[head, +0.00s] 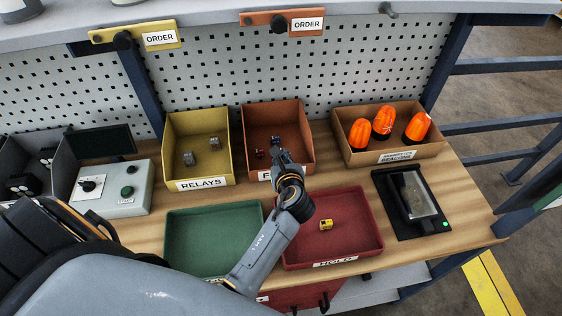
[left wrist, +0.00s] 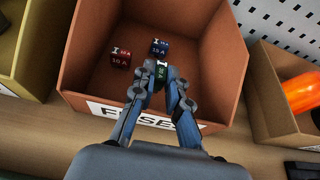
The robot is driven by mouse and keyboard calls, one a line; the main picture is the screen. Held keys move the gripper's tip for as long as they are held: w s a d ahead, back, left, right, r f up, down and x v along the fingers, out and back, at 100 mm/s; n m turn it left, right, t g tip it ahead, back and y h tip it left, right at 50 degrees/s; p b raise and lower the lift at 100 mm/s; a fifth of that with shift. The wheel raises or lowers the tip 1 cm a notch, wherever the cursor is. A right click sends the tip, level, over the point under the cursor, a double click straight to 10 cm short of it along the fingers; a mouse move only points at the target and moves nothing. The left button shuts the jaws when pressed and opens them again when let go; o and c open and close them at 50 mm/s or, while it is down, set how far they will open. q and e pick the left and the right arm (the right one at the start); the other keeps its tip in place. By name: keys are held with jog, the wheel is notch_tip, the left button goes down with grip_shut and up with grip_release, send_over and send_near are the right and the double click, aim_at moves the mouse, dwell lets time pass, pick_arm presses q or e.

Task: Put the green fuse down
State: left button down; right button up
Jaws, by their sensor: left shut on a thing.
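The green fuse (left wrist: 161,72) is small and dark with a green face. It sits between the fingertips of my left gripper (left wrist: 160,80), which is shut on it. In the head view my left gripper (head: 281,157) reaches over the front part of the orange-brown fuses bin (head: 303,128), and the green fuse is too small to make out there. In the left wrist view a red fuse (left wrist: 120,58) and a blue fuse (left wrist: 159,47) lie on the bin floor, just beyond the held fuse. I cannot tell whether the green fuse touches the floor. My right gripper is not in view.
A yellow relays bin (head: 170,135) stands left of the fuses bin. A box with orange beacons (head: 432,149) stands right. In front are an empty green tray (head: 213,240) and a red tray (head: 360,250) holding a yellow piece (head: 326,224). A dark-framed device (head: 411,203) lies right.

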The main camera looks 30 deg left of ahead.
pick_arm(q)
jog(key=shift+r, duration=0.1)
jog(key=shift+f, duration=0.6)
jog(key=c, duration=1.3)
grip_release()
jog(key=shift+c, duration=0.2)
